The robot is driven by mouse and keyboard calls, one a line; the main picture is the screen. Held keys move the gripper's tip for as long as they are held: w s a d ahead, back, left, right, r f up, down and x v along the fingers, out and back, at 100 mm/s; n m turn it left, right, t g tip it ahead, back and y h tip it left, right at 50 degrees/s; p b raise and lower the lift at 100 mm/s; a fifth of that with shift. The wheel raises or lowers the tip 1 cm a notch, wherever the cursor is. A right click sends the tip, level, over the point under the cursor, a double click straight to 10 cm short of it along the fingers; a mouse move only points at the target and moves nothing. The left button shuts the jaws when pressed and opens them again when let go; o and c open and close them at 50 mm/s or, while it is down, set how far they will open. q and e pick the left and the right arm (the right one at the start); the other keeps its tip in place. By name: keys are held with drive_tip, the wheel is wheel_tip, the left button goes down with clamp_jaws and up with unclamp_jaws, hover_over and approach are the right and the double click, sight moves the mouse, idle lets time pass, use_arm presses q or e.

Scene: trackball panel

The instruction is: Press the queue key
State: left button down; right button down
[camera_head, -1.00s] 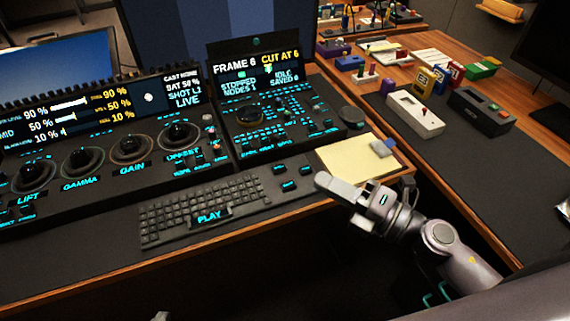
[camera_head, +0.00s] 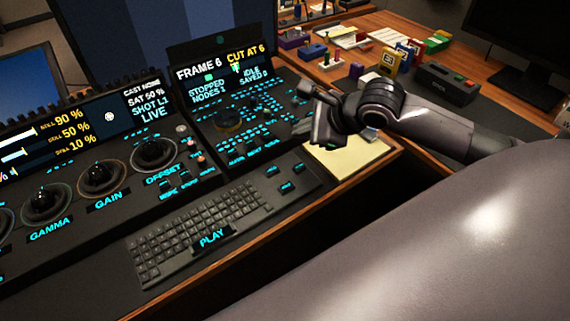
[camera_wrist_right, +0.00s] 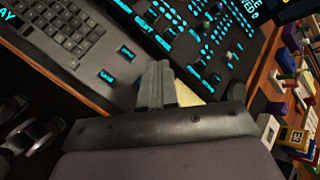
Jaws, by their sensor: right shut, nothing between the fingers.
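The edit panel (camera_head: 232,133) stands right of centre in the head view, with a dark trackball (camera_head: 228,121) and rows of small keys with cyan legends. The queue key cannot be picked out, as most legends are too small to read. My right gripper (camera_head: 308,90) is shut and empty over the panel's right side and hides part of it. In the right wrist view, its closed fingers (camera_wrist_right: 158,68) point toward the panel keys (camera_wrist_right: 135,40); contact cannot be told. A gripper-like shape (camera_wrist_right: 35,140) at the lower left may be my left gripper.
A keyboard (camera_head: 200,226) with a PLAY key lies in front of the panel. Yellow paper (camera_head: 345,160) lies below my right gripper. A screen (camera_head: 228,68) rises behind the panel. Colored blocks and boxes (camera_head: 390,62) stand on the side desk. Knobs (camera_head: 101,173) line the left panel.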

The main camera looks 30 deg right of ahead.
sight(302, 168)
use_arm(q)
drive_tip(key=shift+a, duration=0.1)
use_arm(e)
drive_tip(key=shift+w+d+r, duration=0.2)
drive_tip(key=shift+w+d, duration=0.05)
drive_tip(key=shift+d, duration=0.1)
